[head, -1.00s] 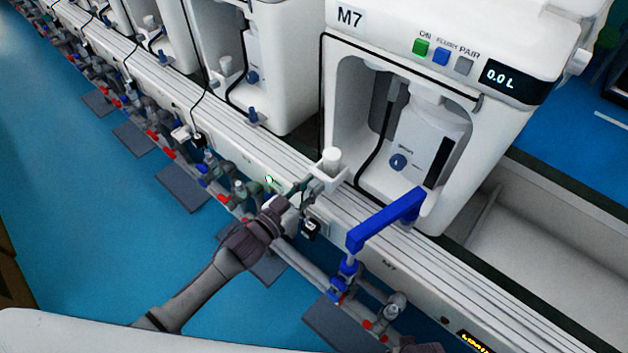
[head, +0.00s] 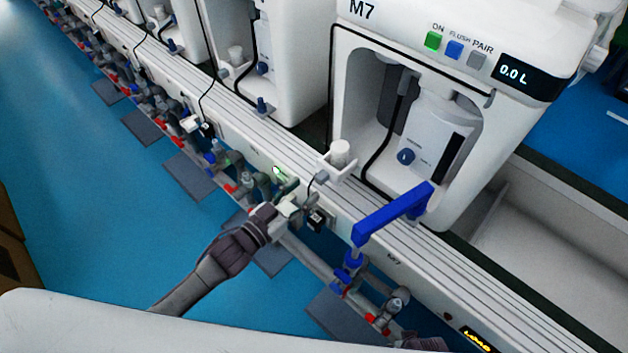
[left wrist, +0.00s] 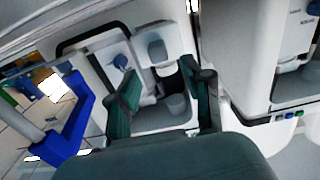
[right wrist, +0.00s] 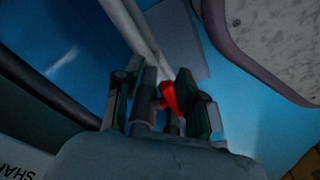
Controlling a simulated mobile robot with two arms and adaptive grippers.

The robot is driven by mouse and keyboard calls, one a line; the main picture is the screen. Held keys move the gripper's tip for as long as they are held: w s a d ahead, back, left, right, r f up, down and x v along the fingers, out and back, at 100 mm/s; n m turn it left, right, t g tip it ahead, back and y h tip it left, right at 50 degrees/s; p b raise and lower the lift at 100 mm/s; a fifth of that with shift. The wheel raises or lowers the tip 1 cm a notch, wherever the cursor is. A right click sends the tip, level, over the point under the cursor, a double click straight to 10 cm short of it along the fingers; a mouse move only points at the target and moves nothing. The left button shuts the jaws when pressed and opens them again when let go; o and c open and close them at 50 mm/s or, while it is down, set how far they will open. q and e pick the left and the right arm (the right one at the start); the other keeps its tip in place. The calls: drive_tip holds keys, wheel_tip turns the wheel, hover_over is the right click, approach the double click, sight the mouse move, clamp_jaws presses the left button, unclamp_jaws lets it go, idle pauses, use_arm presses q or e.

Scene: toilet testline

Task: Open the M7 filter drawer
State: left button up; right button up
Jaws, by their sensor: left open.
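The M7 unit (head: 362,10) is the white machine at the right of the head view, with an open bay holding a white canister (head: 432,137). A white holder with a cylindrical cup (head: 340,152) stands on the ledge at its front left. I cannot tell which part is the filter drawer; no drawer stands visibly open. My left gripper (head: 290,203) is beside the front rail, below and left of that holder. In the left wrist view its teal fingers (left wrist: 165,100) are apart and empty. My right gripper (right wrist: 160,98) has its fingers apart around a red-handled valve (right wrist: 172,97); contact is unclear.
A blue lever (head: 392,215) juts out in front of M7, right of my left gripper. Pipes with red and blue valves (head: 215,160) run along the bench's lower front. Other white machines (head: 270,60) stand to the left. The blue floor (head: 95,190) at left is mostly clear.

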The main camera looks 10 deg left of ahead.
use_arm(q)
drive_tip(key=v, duration=0.6)
drive_tip(key=shift+s, duration=0.2)
drive_tip(key=shift+a, duration=0.2)
drive_tip(key=s+a+f+n+g+y, duration=0.2)
drive_tip(key=s+a+f+g+y, duration=0.1)
drive_tip(key=f, duration=0.5)
drive_tip(key=s+a+f+n+g+y, duration=0.15)
drive_tip(key=s+f+y, duration=0.25)
drive_tip(key=f, duration=0.4)
drive_tip(key=s+a+f+n+g+y, duration=0.1)
drive_tip(key=s+a+f+g+y, duration=0.25)
drive_tip(key=f, duration=0.45)
drive_tip(key=s+a+f+g+p, duration=0.1)
drive_tip(key=s+f+g+p, duration=0.1)
drive_tip(key=s+p, duration=0.5)
drive_tip(key=s+a+f+g+p, duration=0.2)
drive_tip(key=s+p, duration=0.6)
drive_tip(key=s, duration=1)
drive_tip(key=shift+s+f+g+p, duration=0.25)
drive_tip(key=shift+s+g+p, duration=0.1)
drive_tip(key=shift+g, duration=0.45)
use_arm(e)
drive_tip(key=s+d+r+g, duration=0.1)
drive_tip(key=s+d, duration=0.2)
drive_tip(key=s, duration=1.3)
